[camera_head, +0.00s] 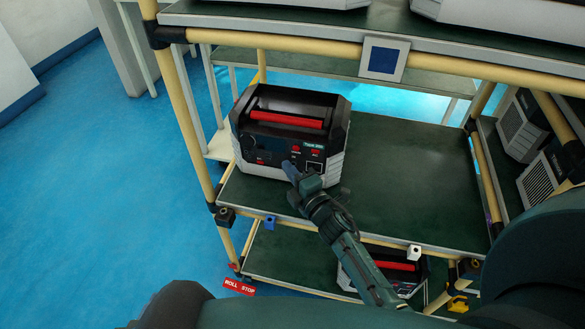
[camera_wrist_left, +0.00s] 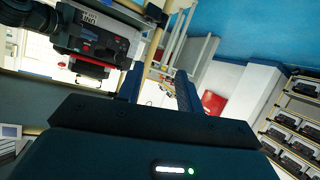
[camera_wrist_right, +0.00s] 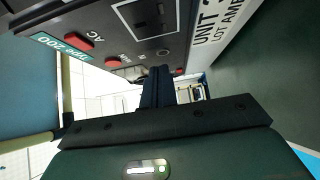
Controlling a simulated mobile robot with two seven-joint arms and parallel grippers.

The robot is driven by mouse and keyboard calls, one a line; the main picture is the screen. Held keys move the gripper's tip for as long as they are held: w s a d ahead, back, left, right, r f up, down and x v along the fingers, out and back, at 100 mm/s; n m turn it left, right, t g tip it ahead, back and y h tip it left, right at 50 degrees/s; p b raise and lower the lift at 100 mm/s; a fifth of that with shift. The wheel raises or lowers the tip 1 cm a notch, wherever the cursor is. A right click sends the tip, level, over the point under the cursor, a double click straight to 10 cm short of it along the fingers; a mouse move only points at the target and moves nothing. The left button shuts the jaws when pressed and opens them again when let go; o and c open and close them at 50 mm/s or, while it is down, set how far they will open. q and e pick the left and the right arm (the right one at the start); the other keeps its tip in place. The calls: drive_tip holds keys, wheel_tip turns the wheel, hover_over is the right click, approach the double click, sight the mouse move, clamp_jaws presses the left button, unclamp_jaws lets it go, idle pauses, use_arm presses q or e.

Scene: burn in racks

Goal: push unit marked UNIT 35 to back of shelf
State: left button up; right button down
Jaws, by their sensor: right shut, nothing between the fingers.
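A black and grey unit with a red handle (camera_head: 290,135) stands upright at the left end of the rack's middle green shelf (camera_head: 400,185). In the right wrist view its front panel and white side label (camera_wrist_right: 207,28) are close; the label reads "UNIT 3" before it is cut off. My right gripper (camera_head: 290,170) is shut and empty, its fingertips (camera_wrist_right: 160,70) at the lower front of the unit; whether they touch cannot be told. My left gripper (camera_wrist_left: 158,88) shows only in its wrist view, fingers apart and empty. A unit with a red handle (camera_wrist_left: 98,48) shows beyond it.
Another red-handled unit (camera_head: 385,268) stands on the lower shelf. Cream posts and rails frame the rack, with a blue-square plate (camera_head: 384,58) on the upper rail. The middle shelf is bare right of the unit. More units (camera_head: 523,128) stand at the right.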

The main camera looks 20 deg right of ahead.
sight(297, 153)
use_arm(q)
drive_tip(key=shift+w+d, duration=0.25)
use_arm(e)
drive_tip(key=shift+w+d, duration=0.15)
drive_tip(key=shift+w, duration=0.05)
